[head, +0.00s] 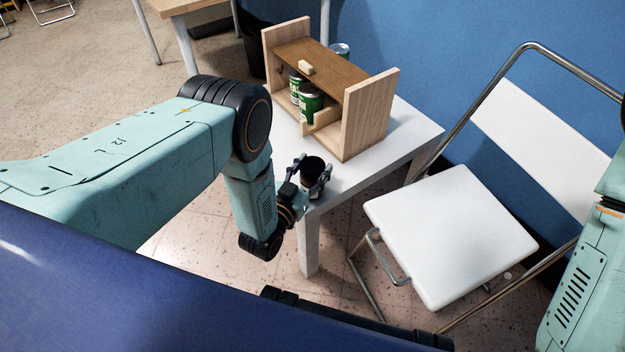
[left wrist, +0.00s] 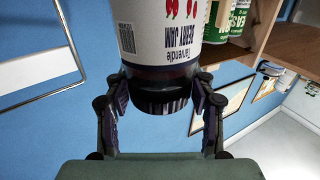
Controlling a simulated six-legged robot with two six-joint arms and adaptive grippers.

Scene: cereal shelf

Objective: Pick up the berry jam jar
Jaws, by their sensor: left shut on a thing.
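The berry jam jar (head: 313,168) has a dark lid and shows at the near corner of the white table. My left gripper (head: 312,178) is shut on it, one finger on each side. In the left wrist view the jar (left wrist: 168,35) has a white label with red berries and the words BERRY JAM, partly cut off by the frame edge. The gripper's fingers (left wrist: 163,100) sit on both sides of the dark lid end. I cannot tell whether the jar's base touches the table. My right gripper is not in view.
A wooden shelf (head: 368,115) with green cans (head: 310,103) stands on the white table (head: 408,140), behind the jar. A white folding chair (head: 450,230) is to the right. A blue wall (head: 440,50) closes the back. Open floor lies to the left.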

